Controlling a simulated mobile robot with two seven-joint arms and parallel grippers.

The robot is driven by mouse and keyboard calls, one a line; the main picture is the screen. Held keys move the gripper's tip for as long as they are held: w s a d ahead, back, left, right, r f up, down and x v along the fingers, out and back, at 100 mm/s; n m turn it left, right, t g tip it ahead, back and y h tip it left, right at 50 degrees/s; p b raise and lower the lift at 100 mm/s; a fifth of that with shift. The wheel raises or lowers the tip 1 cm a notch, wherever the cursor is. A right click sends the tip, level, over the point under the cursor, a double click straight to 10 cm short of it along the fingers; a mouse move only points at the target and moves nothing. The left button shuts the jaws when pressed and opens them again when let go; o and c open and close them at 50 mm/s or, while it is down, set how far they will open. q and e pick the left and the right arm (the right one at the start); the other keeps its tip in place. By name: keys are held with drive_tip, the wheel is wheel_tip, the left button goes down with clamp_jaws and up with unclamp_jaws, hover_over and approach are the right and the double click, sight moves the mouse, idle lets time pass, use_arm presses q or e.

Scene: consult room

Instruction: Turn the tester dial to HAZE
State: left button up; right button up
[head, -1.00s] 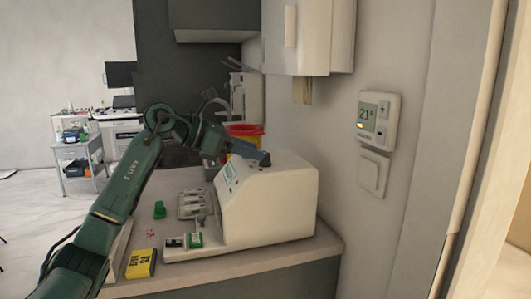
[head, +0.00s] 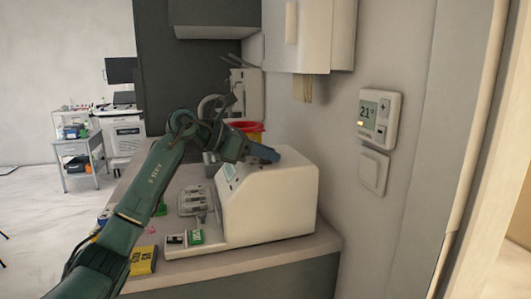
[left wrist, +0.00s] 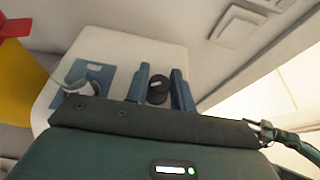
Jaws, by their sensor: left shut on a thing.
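The tester (head: 275,205) is a white box-shaped device on the counter, with a small screen on its sloped front. In the left wrist view its pale top (left wrist: 125,48) shows, with a black round dial (left wrist: 158,90) that has a light mark. My left gripper (head: 268,154) is at the top of the tester. In the left wrist view its two blue fingers (left wrist: 160,88) stand on either side of the dial, shut on it. The head view does not show the dial behind the fingers. I cannot read any label around the dial. My right gripper is not in view.
A yellow container with a red lid (head: 247,127) stands behind the tester. A wall thermostat (head: 379,116) and a cabinet (head: 310,35) are close on the right and above.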

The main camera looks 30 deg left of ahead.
use_arm(q)
drive_tip(key=c, duration=0.3)
drive_tip(key=shift+c, duration=0.2)
